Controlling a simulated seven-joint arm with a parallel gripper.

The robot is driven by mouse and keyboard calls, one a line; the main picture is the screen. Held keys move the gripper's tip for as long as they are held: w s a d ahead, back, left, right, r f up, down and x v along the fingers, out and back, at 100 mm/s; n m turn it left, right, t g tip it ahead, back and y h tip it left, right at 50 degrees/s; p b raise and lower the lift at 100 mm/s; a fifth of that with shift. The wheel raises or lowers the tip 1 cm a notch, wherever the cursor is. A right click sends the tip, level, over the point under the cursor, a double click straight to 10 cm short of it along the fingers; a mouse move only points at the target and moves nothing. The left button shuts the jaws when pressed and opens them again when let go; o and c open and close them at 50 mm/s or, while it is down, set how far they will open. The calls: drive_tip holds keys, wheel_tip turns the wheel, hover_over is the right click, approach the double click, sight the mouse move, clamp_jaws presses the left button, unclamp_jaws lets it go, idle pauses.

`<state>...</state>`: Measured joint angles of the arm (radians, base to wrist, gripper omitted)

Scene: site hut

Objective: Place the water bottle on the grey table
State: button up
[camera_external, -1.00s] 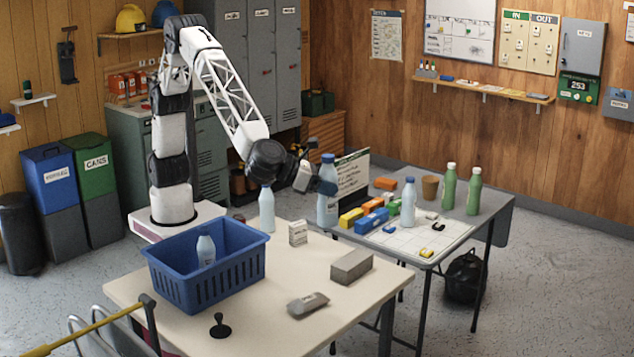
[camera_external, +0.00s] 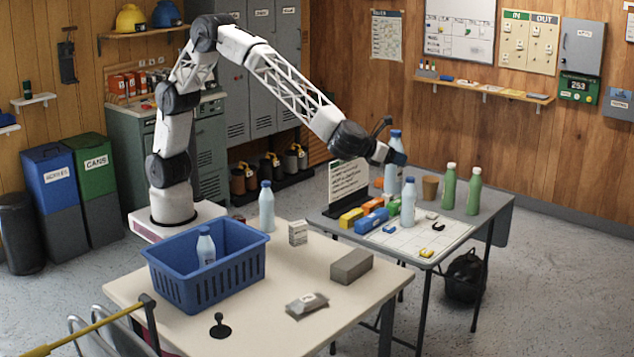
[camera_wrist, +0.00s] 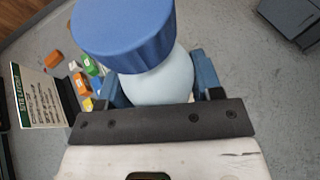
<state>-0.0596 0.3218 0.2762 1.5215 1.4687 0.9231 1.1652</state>
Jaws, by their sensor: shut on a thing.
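My gripper (camera_external: 392,157) is shut on a pale water bottle (camera_external: 393,178) with a blue cap. The bottle is upright. In the external view it appears over the back of the grey table (camera_external: 492,210), behind the coloured blocks; I cannot tell whether its base touches the top. In the wrist view the bottle's cap (camera_wrist: 125,30) and shoulder sit between the two blue fingers (camera_wrist: 160,88). A similar blue-capped bottle (camera_external: 408,203) stands on the grey table. Another (camera_external: 266,208) stands on the beige table, and one (camera_external: 206,250) is in the blue crate.
Two green bottles (camera_external: 474,192), a brown cup (camera_external: 430,187), coloured blocks (camera_external: 371,221) and a sign (camera_external: 348,185) stand on the grey table. The blue crate (camera_external: 180,282), a grey block (camera_external: 351,266) and a small carton (camera_external: 298,232) are on the beige table (camera_external: 262,325).

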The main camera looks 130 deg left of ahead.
drive_tip(key=s+a+n+g+y, duration=0.15)
drive_tip(key=s+a, duration=0.55)
drive_tip(key=a, duration=1)
drive_tip(key=s+a+n+g, duration=0.25)
drive_tip(key=s+a, duration=0.55)
drive_tip(key=a, duration=0.8)
drive_tip(key=s+a+n+g, duration=0.15)
drive_tip(key=s+a, duration=0.55)
drive_tip(key=a, duration=1)
wheel_tip(320, 180, down, 18)
drive_tip(key=shift+g, duration=0.25)
wheel_tip(320, 180, down, 6)
drive_tip(key=shift+w+f, duration=0.1)
drive_tip(key=shift+f, duration=2)
